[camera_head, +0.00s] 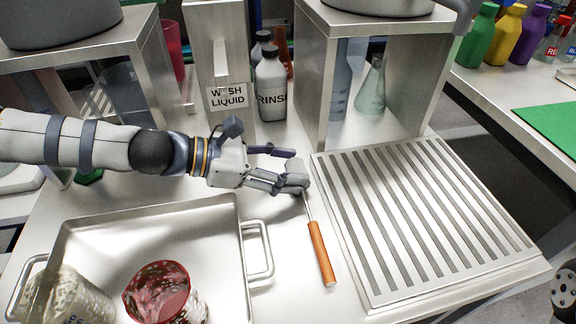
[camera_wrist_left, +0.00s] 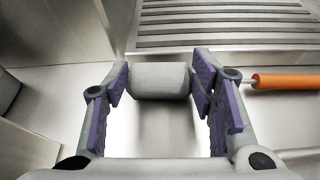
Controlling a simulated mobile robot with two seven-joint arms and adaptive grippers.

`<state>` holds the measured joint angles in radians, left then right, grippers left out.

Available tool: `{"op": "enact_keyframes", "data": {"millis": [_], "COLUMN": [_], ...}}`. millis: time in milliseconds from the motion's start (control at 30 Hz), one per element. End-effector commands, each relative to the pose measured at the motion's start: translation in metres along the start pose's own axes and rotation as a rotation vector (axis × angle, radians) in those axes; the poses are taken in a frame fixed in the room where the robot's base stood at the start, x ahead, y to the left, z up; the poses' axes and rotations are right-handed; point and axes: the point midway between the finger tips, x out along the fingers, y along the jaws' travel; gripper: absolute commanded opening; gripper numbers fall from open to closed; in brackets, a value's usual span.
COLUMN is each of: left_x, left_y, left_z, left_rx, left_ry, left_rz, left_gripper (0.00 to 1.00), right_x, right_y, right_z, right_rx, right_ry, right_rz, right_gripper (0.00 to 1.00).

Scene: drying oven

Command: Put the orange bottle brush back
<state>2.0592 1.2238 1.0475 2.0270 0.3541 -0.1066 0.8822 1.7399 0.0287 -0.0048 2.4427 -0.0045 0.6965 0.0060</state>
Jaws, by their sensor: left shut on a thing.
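The orange bottle brush (camera_head: 321,252) has an orange handle, a thin metal shaft and a grey cylindrical head. Its handle points toward the front of the worktop, between the tray and the ribbed board. My left gripper (camera_head: 288,172) is shut on the grey head, and its fingers partly hide it. In the left wrist view the head (camera_wrist_left: 160,81) lies between the purple finger pads, with the orange handle (camera_wrist_left: 288,81) beyond the right finger. My right gripper is not in view.
A steel tray (camera_head: 150,215) with a red-rimmed beaker and another stained vessel is at the front left. A ribbed draining board (camera_head: 420,220) is at the right. Behind stand a wash liquid dispenser (camera_head: 224,60), a rinse bottle (camera_head: 270,85) and a steel stand (camera_head: 312,80).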

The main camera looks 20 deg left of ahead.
Motion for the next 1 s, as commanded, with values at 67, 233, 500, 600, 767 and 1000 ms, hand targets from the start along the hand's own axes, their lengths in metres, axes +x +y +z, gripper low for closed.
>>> {"op": "enact_keyframes", "data": {"millis": [67, 233, 500, 600, 767, 1000], "left_x": [0.002, 0.001, 0.001, -0.008, -0.048, -0.107], "left_y": [0.0, 0.0, 0.0, 0.002, 0.004, 0.003], "left_z": [-0.004, -0.003, -0.001, 0.005, 0.013, 0.013], "left_rx": [-0.002, 0.0, 0.0, 0.003, 0.011, 0.012], "left_ry": [0.001, 0.0, -0.001, -0.002, -0.008, -0.011], "left_rz": [-0.001, 0.0, 0.0, 0.004, 0.01, 0.01], "left_gripper": [0.24, 0.71, 0.71, 0.71, 0.71, 0.71], "right_x": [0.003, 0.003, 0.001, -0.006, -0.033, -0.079], "right_y": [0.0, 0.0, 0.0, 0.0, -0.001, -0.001], "right_z": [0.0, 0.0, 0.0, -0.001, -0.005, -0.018], "right_rx": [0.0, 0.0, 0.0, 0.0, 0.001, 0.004], "right_ry": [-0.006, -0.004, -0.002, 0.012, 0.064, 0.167], "right_rz": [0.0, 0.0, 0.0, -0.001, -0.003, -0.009], "right_gripper": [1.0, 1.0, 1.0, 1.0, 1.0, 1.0]}}
